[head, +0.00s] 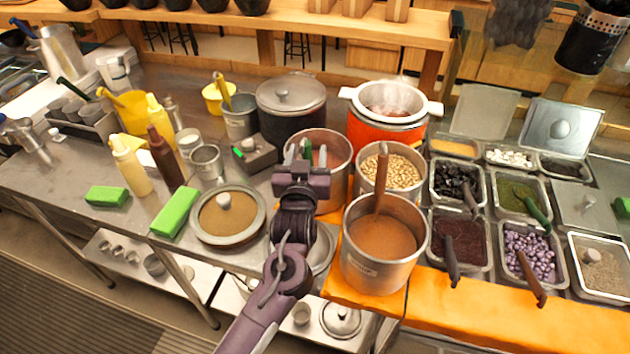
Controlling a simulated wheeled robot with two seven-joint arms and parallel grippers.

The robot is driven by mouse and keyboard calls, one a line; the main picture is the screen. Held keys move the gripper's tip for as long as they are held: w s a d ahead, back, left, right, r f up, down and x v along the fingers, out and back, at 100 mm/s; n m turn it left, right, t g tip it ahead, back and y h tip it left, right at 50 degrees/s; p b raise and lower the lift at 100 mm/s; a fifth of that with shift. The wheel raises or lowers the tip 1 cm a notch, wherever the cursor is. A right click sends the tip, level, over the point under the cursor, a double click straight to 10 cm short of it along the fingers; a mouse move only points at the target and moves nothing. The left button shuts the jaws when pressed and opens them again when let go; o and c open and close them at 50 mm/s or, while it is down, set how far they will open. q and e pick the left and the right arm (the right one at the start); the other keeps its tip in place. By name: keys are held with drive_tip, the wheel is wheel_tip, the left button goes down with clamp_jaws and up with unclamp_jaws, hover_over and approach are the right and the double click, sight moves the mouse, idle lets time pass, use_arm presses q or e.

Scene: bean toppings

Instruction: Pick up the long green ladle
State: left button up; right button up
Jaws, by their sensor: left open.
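My left gripper (306,160) is open, over the near-left rim of a steel pot (338,172) in the middle of the counter. A small green piece (308,149) shows between its fingers. It looks like the upper part of the long green ladle, but the gripper hides most of it, and I cannot tell whether the fingers touch it. Another green-handled utensil (538,210) leans in the green topping pan at the right. My right gripper is not in view.
A steel pot of brown sauce (360,270) with a brown ladle (381,180) stands at the near right of my arm. A pot of beans (392,168), an orange pot (375,135) and a lidded dark pot (290,103) stand behind. Topping pans fill the right side.

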use_arm(q)
drive_tip(key=shift+w+d, duration=0.15)
drive_tip(key=shift+w, duration=1.15)
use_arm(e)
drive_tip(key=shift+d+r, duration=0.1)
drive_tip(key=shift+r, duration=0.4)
use_arm(q)
drive_tip(key=shift+c, duration=0.4)
drive_tip(key=c, duration=1)
clamp_jaws()
drive_tip(key=shift+r, duration=0.15)
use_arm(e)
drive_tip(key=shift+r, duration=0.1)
